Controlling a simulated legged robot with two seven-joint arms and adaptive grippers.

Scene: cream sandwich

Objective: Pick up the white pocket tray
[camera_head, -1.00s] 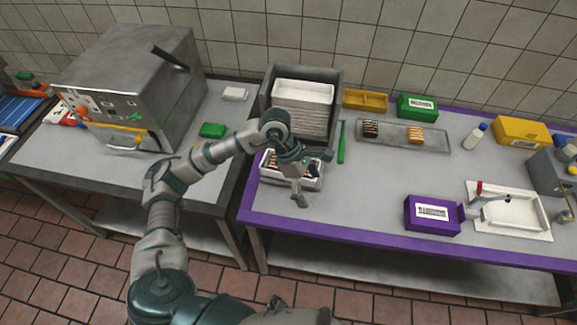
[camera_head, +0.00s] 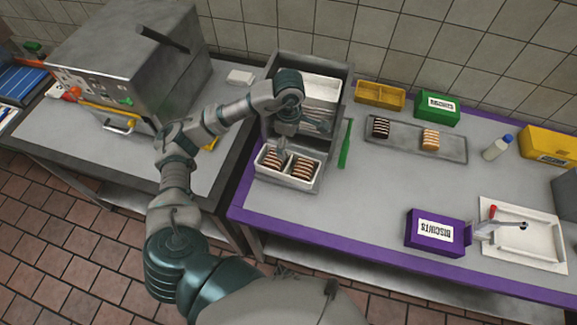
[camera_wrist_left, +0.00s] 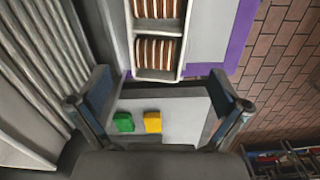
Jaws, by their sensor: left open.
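A white pocket tray (camera_head: 264,175) with two compartments stands at the left end of the purple-edged table, with dark-and-cream biscuits in both pockets. It also shows at the top of the left wrist view (camera_wrist_left: 185,45). My left gripper (camera_head: 302,136) is open and empty, just behind and above this tray, in front of the grey tray rack. In the left wrist view its fingers (camera_wrist_left: 160,92) are spread wide with nothing between them. A stack of white trays (camera_head: 308,87) sits in the rack, partly hidden by my left arm. My right gripper is out of view.
The grey rack (camera_head: 345,85) stands close behind the gripper. A green stick (camera_head: 346,145) lies right of the tray. Farther right are a metal tray (camera_head: 405,142) with biscuits and a purple box (camera_head: 437,232). The table's middle is clear.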

